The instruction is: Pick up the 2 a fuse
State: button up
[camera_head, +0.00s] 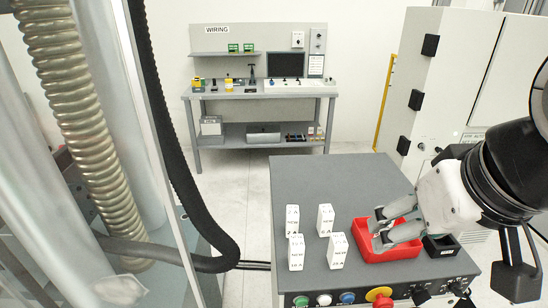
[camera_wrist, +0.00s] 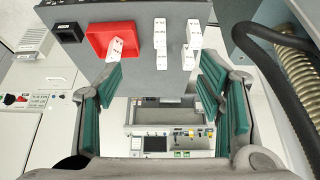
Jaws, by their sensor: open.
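Several white block-shaped fuses stand upright on the grey bench top in the head view. The back-left one (camera_head: 292,220) seems to read 2 A, but the print is small. The others are a back-right fuse (camera_head: 325,220), a front-left fuse (camera_head: 296,252) and a front-right fuse (camera_head: 338,250). My gripper (camera_head: 377,229) is open and empty over the red tray, to the right of the fuses. In the wrist view its teal-padded fingers (camera_wrist: 160,80) are spread apart with no fuse between them. Standing fuses show beyond them (camera_wrist: 161,44).
The red tray (camera_head: 398,253) holds a white marked block, seen in the wrist view (camera_wrist: 115,48). A small black box (camera_head: 441,247) is to its right. Buttons line the bench's front edge. A corrugated hose (camera_head: 85,120) and dark cable stand left. The bench behind the fuses is clear.

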jog(key=w+a+m+g+b, duration=0.15)
jog(key=w+m, duration=0.35)
jog(key=w, duration=0.5)
jog(key=m+g+b, duration=0.2)
jog(key=m+g, duration=0.2)
jog(key=m, duration=1)
send_over(293, 209)
notch_tip(293, 209, down, 16)
jog(key=f, duration=0.2)
jog(key=f+b, duration=0.1)
jog(key=f, duration=0.5)
jog(key=shift+s+a, duration=0.2)
jog(key=shift+s, duration=0.15)
jog(key=f+b, duration=0.1)
jog(key=f, duration=0.2)
jog(key=f+b, duration=0.1)
jog(key=f, duration=0.1)
jog(key=shift+w+d+b, duration=0.15)
jog(key=shift+w+b, duration=0.15)
jog(key=shift+s+f, duration=0.1)
jog(key=shift+f, duration=0.15)
jog(key=c, duration=1.3)
